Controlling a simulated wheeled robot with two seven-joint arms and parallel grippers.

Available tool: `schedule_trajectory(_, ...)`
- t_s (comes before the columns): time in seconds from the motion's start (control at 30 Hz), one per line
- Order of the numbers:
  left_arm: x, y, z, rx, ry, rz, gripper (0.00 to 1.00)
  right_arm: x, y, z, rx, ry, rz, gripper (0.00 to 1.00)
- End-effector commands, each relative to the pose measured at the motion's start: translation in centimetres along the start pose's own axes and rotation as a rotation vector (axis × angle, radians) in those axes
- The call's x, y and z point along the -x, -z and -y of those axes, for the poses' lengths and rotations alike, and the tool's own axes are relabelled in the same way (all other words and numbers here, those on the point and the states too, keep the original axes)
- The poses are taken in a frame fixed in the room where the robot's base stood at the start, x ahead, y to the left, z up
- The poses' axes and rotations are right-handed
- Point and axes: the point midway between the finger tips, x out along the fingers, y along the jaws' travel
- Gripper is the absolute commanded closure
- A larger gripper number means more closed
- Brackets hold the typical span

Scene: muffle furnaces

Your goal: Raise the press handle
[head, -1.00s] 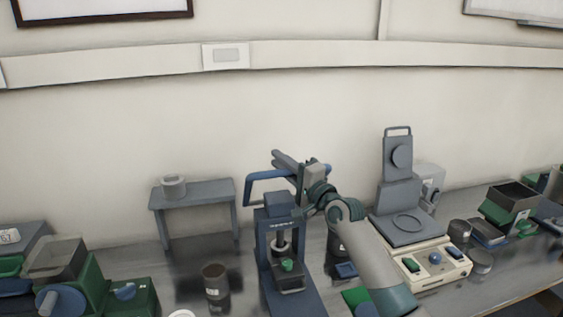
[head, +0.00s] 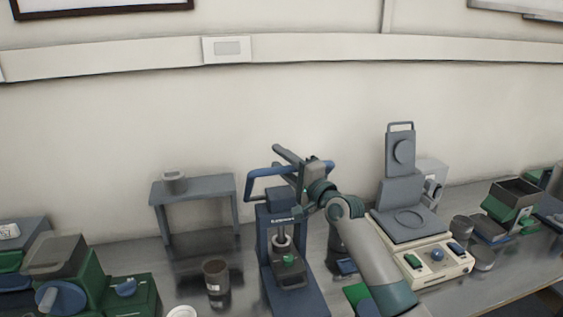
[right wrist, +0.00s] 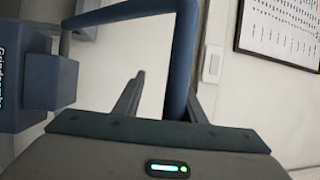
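The press (head: 283,232) stands upright on the bench in the head view, a dark blue frame with a plunger over a small green-knobbed part. Its blue press handle (head: 264,172) is a bent bar above and behind the press head. In the right wrist view the handle (right wrist: 182,50) is a loop, and its right-hand bar passes between my fingers, close to the right finger. My right gripper (head: 288,157) is at the handle, its fingers (right wrist: 162,92) apart with a gap on the left side of the bar. My left gripper is not in view.
A grey stand (head: 208,188) with a small crucible is left of the press. A dark jar (head: 216,276) stands in front of it. A grey device on a cream control base (head: 445,266) is to the right. Green and blue boxes (head: 132,290) fill the left end.

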Motion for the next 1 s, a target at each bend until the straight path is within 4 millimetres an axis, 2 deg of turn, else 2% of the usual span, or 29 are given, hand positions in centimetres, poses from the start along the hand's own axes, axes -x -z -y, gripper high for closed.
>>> schedule_trajectory(0.27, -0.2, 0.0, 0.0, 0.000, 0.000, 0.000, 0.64, 0.8, 0.0, 0.0, 0.001, 0.002, 0.000, 0.64)
schedule_trajectory(0.47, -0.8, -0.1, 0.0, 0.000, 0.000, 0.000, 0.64, 2.9, 0.0, 0.0, 0.000, 0.004, -0.001, 0.64)
schedule_trajectory(0.67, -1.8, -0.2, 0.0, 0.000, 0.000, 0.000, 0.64, 6.3, 0.0, -0.2, 0.001, 0.003, -0.001, 0.64)
schedule_trajectory(1.0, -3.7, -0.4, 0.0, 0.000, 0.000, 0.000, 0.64, 13.1, 0.0, -0.2, 0.001, 0.002, 0.000, 0.64)
